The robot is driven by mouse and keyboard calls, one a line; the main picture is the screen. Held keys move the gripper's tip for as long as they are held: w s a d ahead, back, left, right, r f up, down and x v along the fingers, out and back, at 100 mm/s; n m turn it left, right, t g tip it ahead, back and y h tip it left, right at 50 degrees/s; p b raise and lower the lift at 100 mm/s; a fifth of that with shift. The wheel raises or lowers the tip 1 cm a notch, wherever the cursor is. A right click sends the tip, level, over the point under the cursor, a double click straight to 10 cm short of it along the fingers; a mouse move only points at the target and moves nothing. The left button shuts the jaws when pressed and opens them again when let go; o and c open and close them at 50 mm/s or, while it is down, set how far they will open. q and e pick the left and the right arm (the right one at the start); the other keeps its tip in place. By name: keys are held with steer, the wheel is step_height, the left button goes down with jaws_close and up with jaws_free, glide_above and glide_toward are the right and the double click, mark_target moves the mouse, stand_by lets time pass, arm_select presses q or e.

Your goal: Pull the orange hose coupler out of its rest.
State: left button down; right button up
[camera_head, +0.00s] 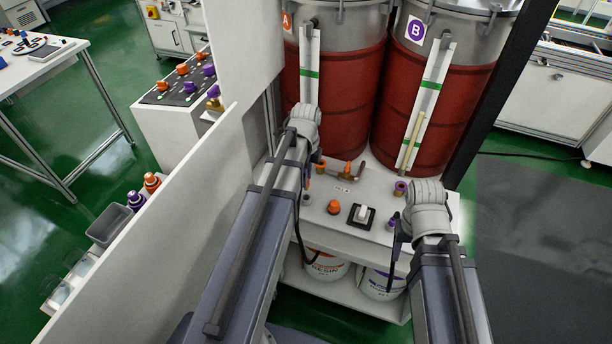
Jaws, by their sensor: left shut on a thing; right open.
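My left gripper (311,172) is at the back left of the white bench, below the left drum, mostly hidden by my own wrist. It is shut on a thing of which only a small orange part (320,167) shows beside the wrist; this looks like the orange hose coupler. Its rest is hidden, so I cannot tell whether the coupler is still seated. A brass fitting with an orange handle (348,169) lies just to the right. My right gripper (399,232) is open at the right side of the bench, near a purple-topped fitting (391,223), and partly hidden.
An orange knob (333,207) and a white rocker switch (362,214) sit on the bench top (345,233). A purple brass fitting (400,188) stands at the back right. Drums A (340,90) and B (435,110) stand behind. A white panel (150,225) borders the left.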

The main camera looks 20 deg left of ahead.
arm_select(q)
steer(key=shift+r, duration=0.25)
stand_by(0.3)
steer(key=shift+r+p, duration=3.3)
steer(key=shift+p, duration=0.2)
